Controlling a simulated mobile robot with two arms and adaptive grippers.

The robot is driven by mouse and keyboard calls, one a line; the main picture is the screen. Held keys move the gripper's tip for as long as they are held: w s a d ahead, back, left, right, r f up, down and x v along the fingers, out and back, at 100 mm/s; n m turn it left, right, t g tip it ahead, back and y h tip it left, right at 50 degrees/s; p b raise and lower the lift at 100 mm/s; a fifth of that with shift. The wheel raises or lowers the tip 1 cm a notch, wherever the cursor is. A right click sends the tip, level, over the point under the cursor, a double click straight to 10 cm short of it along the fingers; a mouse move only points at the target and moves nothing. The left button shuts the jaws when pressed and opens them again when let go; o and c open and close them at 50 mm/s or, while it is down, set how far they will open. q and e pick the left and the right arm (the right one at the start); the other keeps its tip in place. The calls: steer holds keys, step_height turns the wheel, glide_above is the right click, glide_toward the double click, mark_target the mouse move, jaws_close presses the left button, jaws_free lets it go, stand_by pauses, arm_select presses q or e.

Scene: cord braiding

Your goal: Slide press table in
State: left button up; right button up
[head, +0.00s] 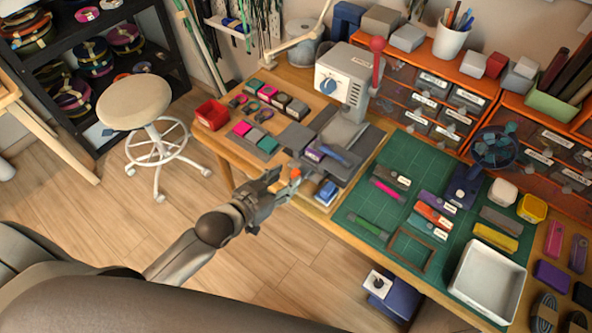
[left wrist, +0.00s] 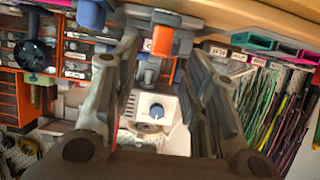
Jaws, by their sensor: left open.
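The press (head: 345,78) is a pale grey machine with a blue dial and a red-knobbed lever, at the back of the bench. Its grey table (head: 343,134) extends from beneath the head toward the front edge. A small orange knob (head: 296,173) shows at the front of the press area. My left gripper (head: 286,183) is open by this knob, in front of the bench edge. In the left wrist view the orange knob (left wrist: 159,40) appears between the spread fingers (left wrist: 163,52), with the dial (left wrist: 157,112) behind. I cannot tell whether any finger touches it. My right gripper is not visible.
Pink, grey and dark blocks (head: 255,137) and a red bin (head: 212,114) lie left of the press. A green mat (head: 366,204) with tools and a white tray (head: 487,281) lies right.

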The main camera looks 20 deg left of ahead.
mark_target(293, 174)
arm_select(q)
steer(key=shift+x, duration=3)
steer(key=shift+c, duration=0.3)
jaws_close()
steer(key=w+d+b, duration=0.1)
steer(key=w, duration=0.3)
steer(key=w+d, duration=0.2)
steer(key=w, duration=0.2)
steer(key=w+d+b, duration=0.1)
steer(key=w, duration=0.3)
steer(key=shift+w+d+f+b, duration=0.1)
steer(key=shift+w+d+b, duration=0.05)
steer(key=shift+d+b, duration=0.15)
steer(key=shift+c, duration=0.9)
jaws_free()
steer(key=shift+o, duration=1.2)
steer(key=shift+w, duration=0.1)
